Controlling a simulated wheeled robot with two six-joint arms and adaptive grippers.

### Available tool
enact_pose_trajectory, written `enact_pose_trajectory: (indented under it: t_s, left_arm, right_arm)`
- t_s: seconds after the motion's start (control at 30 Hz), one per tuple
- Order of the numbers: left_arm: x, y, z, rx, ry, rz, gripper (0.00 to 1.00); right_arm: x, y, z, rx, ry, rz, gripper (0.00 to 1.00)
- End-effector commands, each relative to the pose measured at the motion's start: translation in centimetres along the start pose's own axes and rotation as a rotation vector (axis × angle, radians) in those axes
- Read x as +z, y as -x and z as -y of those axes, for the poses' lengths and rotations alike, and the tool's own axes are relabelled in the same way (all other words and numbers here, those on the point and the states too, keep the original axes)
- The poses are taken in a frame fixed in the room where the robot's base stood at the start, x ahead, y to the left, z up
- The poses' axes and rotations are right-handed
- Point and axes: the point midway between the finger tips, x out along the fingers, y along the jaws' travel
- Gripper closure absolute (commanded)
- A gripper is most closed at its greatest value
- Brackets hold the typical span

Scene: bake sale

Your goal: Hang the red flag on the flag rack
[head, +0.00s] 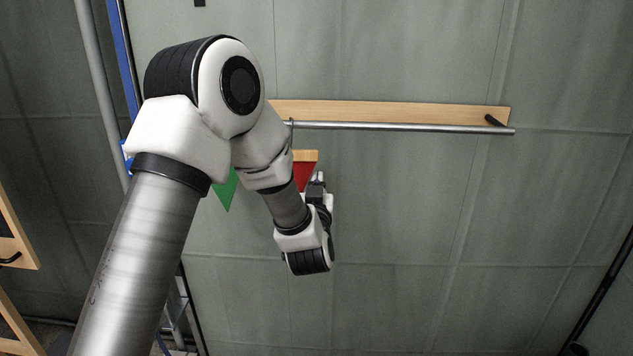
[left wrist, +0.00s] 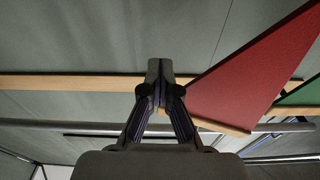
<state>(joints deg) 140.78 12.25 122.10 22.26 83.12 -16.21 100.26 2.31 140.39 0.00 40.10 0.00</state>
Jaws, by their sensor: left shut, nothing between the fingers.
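The flag rack is a wooden board (head: 390,111) with a metal rod (head: 410,127) on the wall; the rod also shows in the left wrist view (left wrist: 60,125). The red flag (head: 303,176) has a wooden top strip and is just below the rod, partly hidden by my left arm. It is large at the right of the left wrist view (left wrist: 250,82); whether its hook is over the rod is not clear. My left gripper (head: 319,178) is shut and empty beside the flag; its closed fingers (left wrist: 158,88) are left of the red cloth. My right gripper is out of view.
A green flag (head: 227,191) hangs left of the red one, mostly behind my arm. The rod's right half is bare, ending at a dark bracket (head: 495,120). The wall below it is clear. Wooden furniture (head: 14,245) stands at the left edge.

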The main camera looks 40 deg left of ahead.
Motion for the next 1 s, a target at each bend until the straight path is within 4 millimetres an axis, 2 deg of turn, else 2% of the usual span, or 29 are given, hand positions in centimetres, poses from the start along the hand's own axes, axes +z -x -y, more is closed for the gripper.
enact_pose_trajectory:
  t_s: [0.13, 0.2, 0.57, 0.73, 1.0]
  left_arm:
    - [0.0, 0.0, 0.0, 0.000, 0.000, 0.000, 0.99]
    - [0.0, 0.0, 0.0, 0.000, 0.000, 0.000, 0.74]
    - [0.0, 0.3, 0.0, 0.000, 0.000, 0.000, 0.73]
    - [0.0, 3.0, -0.1, 0.003, -0.004, 0.002, 0.73]
    - [-0.1, 9.8, -0.1, 0.004, -0.007, -0.001, 0.73]
  right_arm:
    - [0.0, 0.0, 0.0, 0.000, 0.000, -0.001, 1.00]
    - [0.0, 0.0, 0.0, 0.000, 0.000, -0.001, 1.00]
    - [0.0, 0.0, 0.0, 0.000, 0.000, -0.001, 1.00]
    - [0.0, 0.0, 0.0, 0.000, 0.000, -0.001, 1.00]
    - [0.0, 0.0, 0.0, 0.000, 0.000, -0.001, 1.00]
